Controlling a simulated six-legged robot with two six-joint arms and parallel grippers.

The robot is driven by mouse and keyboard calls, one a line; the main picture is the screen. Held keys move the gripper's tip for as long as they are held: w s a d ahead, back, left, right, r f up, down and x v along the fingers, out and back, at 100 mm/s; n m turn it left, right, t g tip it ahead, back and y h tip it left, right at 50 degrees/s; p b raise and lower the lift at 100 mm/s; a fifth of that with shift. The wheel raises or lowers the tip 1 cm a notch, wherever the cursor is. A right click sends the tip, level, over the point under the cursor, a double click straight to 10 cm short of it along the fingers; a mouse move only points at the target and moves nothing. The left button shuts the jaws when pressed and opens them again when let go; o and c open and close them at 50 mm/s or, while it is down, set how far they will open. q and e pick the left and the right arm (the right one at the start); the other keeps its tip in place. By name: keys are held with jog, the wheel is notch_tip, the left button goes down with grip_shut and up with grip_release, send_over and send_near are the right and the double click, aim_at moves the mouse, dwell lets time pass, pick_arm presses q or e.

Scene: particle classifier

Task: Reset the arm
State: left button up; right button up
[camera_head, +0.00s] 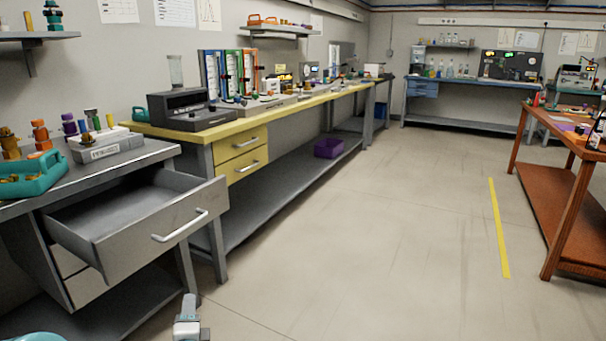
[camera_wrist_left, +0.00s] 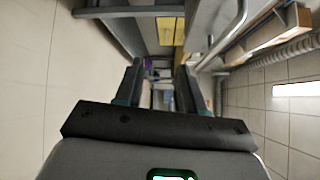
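My left gripper (camera_head: 188,318) shows at the bottom edge of the head view, low in front of the grey bench. In the left wrist view, its two dark fingers (camera_wrist_left: 160,90) stand apart with nothing between them. My right gripper is in neither view. The grey bench's top drawer (camera_head: 150,215) is pulled open and looks empty where its inside shows. My left gripper is apart from it, below and to the right of its handle (camera_head: 180,225). The handle also shows in the left wrist view (camera_wrist_left: 232,35).
A brown table (camera_head: 560,195) stands at right. The middle floor is clear.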

pick_arm(q)
jog(key=s+d+f+n+g+h, duration=0.35)
jog(key=s+f, duration=0.35)
jog(key=f, duration=0.5)
jog(key=s+d+f+n+g+h, duration=0.3)
jog(key=s+d+f+g, duration=0.2)
jog(key=s+f, duration=0.45)
jog(key=s+d+f+n+g+h, duration=0.1)
jog(key=s+d+f+n+g, duration=0.2)
jog(key=s+n, duration=0.35)
jog(key=s+d+f+n+g+h, duration=0.25)
jog(key=s+d+n+g, duration=0.2)
jog(key=s, duration=0.25)
notch_tip(320, 180, up, 34)
jog(key=s+p, duration=0.2)
jog(key=p, duration=3.3)
jog(key=shift+d+r+n, duration=0.15)
jog(key=shift+d+n, duration=0.1)
jog(key=shift+n, duration=0.2)
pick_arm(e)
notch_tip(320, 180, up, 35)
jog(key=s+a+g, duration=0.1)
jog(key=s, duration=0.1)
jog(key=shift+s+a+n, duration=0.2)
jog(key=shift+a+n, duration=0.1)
pick_arm(q)
jog(key=shift+s, duration=0.1)
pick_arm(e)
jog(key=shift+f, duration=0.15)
